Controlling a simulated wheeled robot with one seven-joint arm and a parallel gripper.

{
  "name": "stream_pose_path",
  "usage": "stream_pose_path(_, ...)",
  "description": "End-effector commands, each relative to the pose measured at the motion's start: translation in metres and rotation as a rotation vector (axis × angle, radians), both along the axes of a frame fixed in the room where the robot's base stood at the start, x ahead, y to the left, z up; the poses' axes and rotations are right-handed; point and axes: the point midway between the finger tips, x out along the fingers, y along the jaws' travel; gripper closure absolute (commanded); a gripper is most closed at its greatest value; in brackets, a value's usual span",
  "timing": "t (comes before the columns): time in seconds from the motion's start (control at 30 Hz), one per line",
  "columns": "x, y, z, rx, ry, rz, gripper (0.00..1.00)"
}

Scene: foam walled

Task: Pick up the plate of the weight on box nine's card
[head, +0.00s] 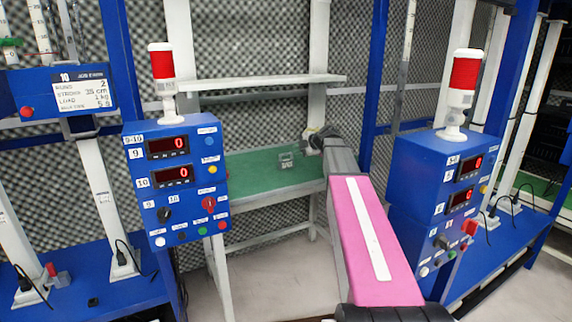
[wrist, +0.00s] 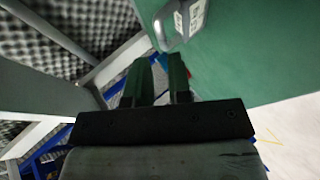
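My gripper (wrist: 160,75) shows two dark fingers with a gap between them and nothing held. In the head view my pink arm reaches toward a green-topped table (head: 250,168), and the gripper is mostly hidden at its far end. A small grey item (head: 286,160) with a pale label lies on the table, left of the arm's end. A grey rounded item with a white label (wrist: 190,18) shows beyond the fingers in the wrist view, apart from them. I cannot tell its weight marking. Box nine's card is not readable in either view.
A blue control box (head: 175,185) labelled 9 and 10 stands left, with a red-topped lamp. A card headed 10 (head: 84,92) reads load 1 kg. Another blue control box (head: 440,185) stands right of my arm. A white shelf (head: 262,82) hangs above the green table.

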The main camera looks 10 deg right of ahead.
Motion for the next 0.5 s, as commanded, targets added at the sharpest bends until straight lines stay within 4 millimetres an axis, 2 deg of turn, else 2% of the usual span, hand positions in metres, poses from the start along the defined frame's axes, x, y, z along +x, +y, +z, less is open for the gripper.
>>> stream_pose_path(0.03, 0.006, 0.004, -0.004, 0.000, 0.001, 0.001, 0.81)
stream_pose_path(0.27, 0.014, 0.013, -0.011, -0.001, 0.001, 0.000, 0.81)
stream_pose_path(0.5, 0.035, 0.032, -0.029, -0.001, 0.002, 0.001, 0.81)
